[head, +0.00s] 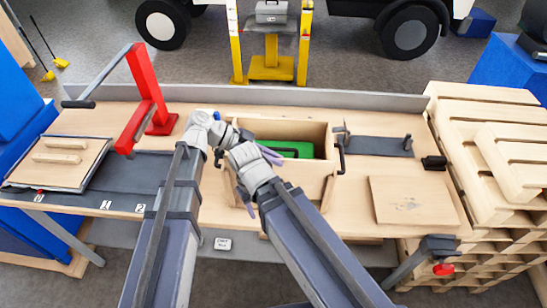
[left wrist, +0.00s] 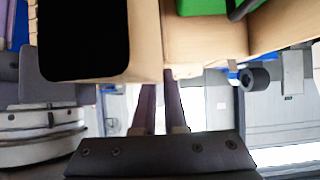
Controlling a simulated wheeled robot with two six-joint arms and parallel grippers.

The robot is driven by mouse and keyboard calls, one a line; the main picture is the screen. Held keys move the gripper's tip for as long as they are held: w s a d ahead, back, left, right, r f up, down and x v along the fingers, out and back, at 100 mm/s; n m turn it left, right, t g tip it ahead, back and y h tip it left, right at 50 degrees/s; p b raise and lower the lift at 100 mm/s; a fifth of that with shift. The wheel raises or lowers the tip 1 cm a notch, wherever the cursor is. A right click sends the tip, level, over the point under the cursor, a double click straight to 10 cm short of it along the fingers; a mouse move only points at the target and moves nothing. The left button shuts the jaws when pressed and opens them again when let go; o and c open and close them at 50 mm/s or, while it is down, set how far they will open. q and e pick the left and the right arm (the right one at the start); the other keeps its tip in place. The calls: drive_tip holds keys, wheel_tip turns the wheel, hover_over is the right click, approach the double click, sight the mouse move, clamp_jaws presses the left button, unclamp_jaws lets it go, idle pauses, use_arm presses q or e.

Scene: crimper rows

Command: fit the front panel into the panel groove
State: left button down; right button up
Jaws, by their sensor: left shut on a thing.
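A wooden box (head: 284,126) with dark handles stands on the bench, open at the top. A light wooden front panel (head: 305,184) is at its near side; it also shows edge-on in the left wrist view (left wrist: 207,45). I cannot tell whether it sits in the groove, which is hidden. My left gripper (head: 270,156) reaches in from the left at the panel's upper edge, partly hidden by my right arm. Its fingers (left wrist: 160,105) are shut on the panel in the left wrist view. My right gripper is mostly hidden behind its own arm; its jaws cannot be made out.
A green object (head: 295,149) lies in the box. A red lever press (head: 150,95) stands at left, beside a board with handles (head: 62,160). A flat square wooden board (head: 410,200) and a dark plate (head: 378,144) lie at right. Pallets (head: 500,150) stand beyond.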

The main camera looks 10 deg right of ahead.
use_arm(q)
drive_tip(key=shift+f, duration=0.2)
drive_tip(key=c, duration=1)
unclamp_jaws()
drive_tip(key=shift+o, duration=0.2)
drive_tip(key=shift+r+p, duration=0.45)
drive_tip(key=shift+r, duration=0.05)
drive_tip(key=shift+r+p, duration=0.5)
drive_tip(key=shift+r, duration=0.05)
drive_tip(key=p+v, duration=0.5)
drive_tip(key=v, duration=0.6)
drive_tip(key=shift+f, duration=0.15)
drive_tip(key=shift+w+a, duration=0.1)
drive_tip(key=shift+a, duration=0.3)
